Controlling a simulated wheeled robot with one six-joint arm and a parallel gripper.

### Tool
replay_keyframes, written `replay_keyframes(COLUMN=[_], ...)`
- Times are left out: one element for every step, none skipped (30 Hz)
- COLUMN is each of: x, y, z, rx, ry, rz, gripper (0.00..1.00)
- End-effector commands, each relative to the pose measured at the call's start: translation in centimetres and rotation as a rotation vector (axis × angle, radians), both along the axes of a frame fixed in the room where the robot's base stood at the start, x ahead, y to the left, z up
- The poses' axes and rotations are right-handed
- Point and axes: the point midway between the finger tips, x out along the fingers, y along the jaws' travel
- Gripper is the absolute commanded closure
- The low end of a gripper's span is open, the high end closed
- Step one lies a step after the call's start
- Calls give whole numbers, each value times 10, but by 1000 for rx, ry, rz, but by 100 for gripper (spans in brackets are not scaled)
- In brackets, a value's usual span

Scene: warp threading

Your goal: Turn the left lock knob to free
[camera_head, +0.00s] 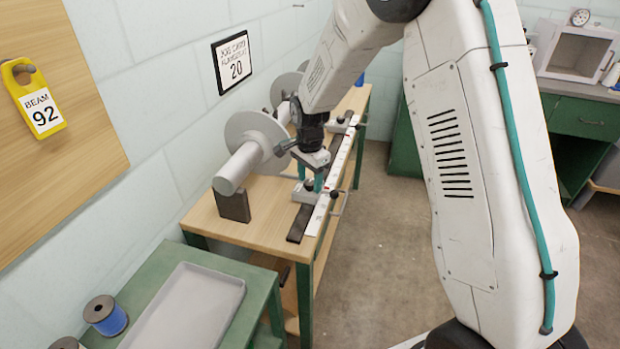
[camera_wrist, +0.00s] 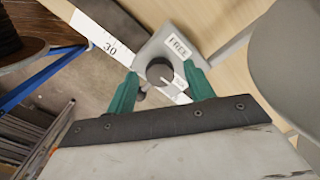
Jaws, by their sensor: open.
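A round black lock knob (camera_wrist: 160,70) sits on a grey block (camera_wrist: 150,48) with a "FREE" label (camera_wrist: 179,46) beside it in the wrist view. My gripper (camera_wrist: 160,78) is open, with one teal finger on each side of the knob in that view. I cannot tell whether the fingers touch it. In the head view my gripper (camera_head: 310,177) hangs over the near block (camera_head: 304,195) on the wooden bench, and the knob is mostly hidden behind the fingers. The knob's pointer direction is not clear.
A white ruler strip (camera_head: 324,205) and a dark rail (camera_head: 297,230) run along the bench. A grey beam with round flanges (camera_head: 254,138) lies close to the left of my gripper. A green table with a grey tray (camera_head: 185,305) stands nearer. Open floor lies right.

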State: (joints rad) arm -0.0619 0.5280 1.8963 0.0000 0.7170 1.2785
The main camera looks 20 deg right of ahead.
Motion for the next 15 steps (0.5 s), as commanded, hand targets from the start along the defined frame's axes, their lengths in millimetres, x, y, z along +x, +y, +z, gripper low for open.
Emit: replay_keyframes(x=[0,0,0,0,0,0,0,0,0,0,0,0,0,0,0], y=[0,0,0,0,0,0,0,0,0,0,0,0,0,0,0], z=[0,0,0,0,0,0,0,0,0,0,1,1,1,1,1], rx=[0,0,0,0,0,0,0,0,0,0,0,0,0,0,0], ry=[0,0,0,0,0,0,0,0,0,0,0,0,0,0,0], rz=[0,0,0,0,0,0,0,0,0,0,1,2,3,5,10], gripper=[47,47,50,58,67,78,86,92,92,92,92,92,92,92,92])
